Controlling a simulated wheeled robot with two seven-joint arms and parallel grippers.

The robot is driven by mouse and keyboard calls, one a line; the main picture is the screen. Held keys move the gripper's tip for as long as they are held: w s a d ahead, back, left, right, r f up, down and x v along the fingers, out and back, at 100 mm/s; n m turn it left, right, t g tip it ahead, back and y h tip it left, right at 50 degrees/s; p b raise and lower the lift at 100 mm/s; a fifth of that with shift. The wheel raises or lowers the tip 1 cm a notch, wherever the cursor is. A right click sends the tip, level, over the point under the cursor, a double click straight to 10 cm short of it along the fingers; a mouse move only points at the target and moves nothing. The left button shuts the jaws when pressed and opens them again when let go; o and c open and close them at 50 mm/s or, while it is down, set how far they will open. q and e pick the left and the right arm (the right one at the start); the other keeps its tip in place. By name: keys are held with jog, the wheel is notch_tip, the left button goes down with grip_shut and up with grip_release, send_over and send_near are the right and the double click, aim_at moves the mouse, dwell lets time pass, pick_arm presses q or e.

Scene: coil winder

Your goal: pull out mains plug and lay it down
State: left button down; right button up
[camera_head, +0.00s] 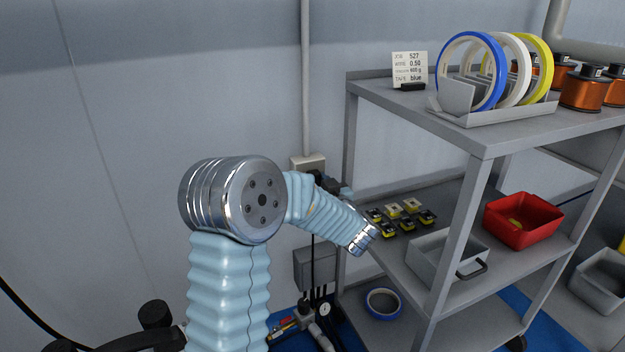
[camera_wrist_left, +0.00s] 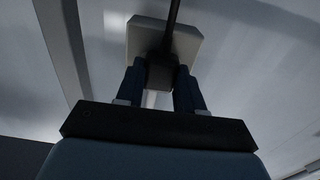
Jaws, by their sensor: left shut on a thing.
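The mains plug (camera_wrist_left: 160,72) is a dark block with a black cable running up from it in the left wrist view. My left gripper (camera_wrist_left: 160,88) is shut on it, with one dark blue finger on each side. The pale wall socket (camera_wrist_left: 182,42) lies behind the plug. I cannot tell whether the plug's pins are in the socket. In the head view the socket (camera_head: 308,161) is on the wall at the foot of a conduit. My left gripper (camera_head: 328,183) is just below it, partly hidden by my arm. My right gripper is not in view.
A grey shelf unit (camera_head: 482,139) stands close on the right, with tape rolls (camera_head: 471,72) on top. Its middle shelf holds small parts, a grey bin (camera_head: 447,262) and a red bin (camera_head: 523,219). A grey box (camera_head: 314,267) is on the wall below the socket.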

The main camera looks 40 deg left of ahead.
pick_arm(q)
jog(key=shift+v, duration=2.8)
